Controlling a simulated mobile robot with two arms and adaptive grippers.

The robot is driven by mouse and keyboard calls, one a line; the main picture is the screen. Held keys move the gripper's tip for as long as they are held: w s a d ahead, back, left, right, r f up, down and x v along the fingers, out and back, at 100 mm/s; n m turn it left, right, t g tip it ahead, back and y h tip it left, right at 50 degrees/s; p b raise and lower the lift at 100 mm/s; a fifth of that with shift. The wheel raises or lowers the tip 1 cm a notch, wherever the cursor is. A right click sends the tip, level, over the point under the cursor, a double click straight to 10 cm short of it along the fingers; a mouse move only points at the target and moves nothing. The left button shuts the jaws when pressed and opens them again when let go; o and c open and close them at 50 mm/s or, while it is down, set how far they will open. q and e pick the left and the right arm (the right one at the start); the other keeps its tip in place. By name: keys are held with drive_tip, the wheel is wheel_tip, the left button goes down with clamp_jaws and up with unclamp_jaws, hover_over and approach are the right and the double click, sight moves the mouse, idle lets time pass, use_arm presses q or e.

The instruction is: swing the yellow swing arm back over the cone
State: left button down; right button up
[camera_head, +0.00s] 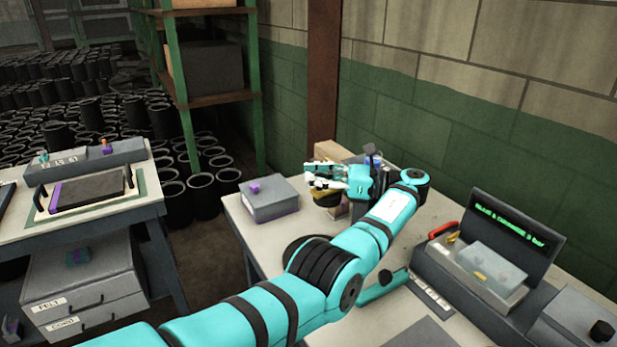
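My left gripper (325,177) is at the back of the right-hand table, its fingers pointing left. The fingers look spread, with a dark gap between them and nothing clearly held. A dull yellow piece (327,198), perhaps the swing arm, shows just below the fingers, close to a dark round body. I cannot tell whether the fingers touch it. The cone cannot be made out; my gripper and forearm cover much of that spot. My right gripper is not in view.
A grey box (271,203) with a purple knob stands left of the gripper. A console (512,235) with a green-lit display and a clear-lidded bin (492,266) stand at right. The block wall (450,130) is close behind. Another table (150,188) is at left.

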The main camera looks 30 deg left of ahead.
use_arm(q)
drive_tip(key=c, duration=1.9)
unclamp_jaws()
drive_tip(key=shift+w+d, duration=0.1)
drive_tip(key=shift+d, duration=0.35)
drive_tip(key=o, duration=0.7)
drive_tip(key=shift+v, duration=0.9)
drive_tip(key=shift+o, duration=0.9)
drive_tip(key=shift+r, duration=0.1)
drive_tip(key=shift+a, duration=0.55)
wheel_tip(320, 180, up, 10)
drive_tip(key=shift+f, duration=0.1)
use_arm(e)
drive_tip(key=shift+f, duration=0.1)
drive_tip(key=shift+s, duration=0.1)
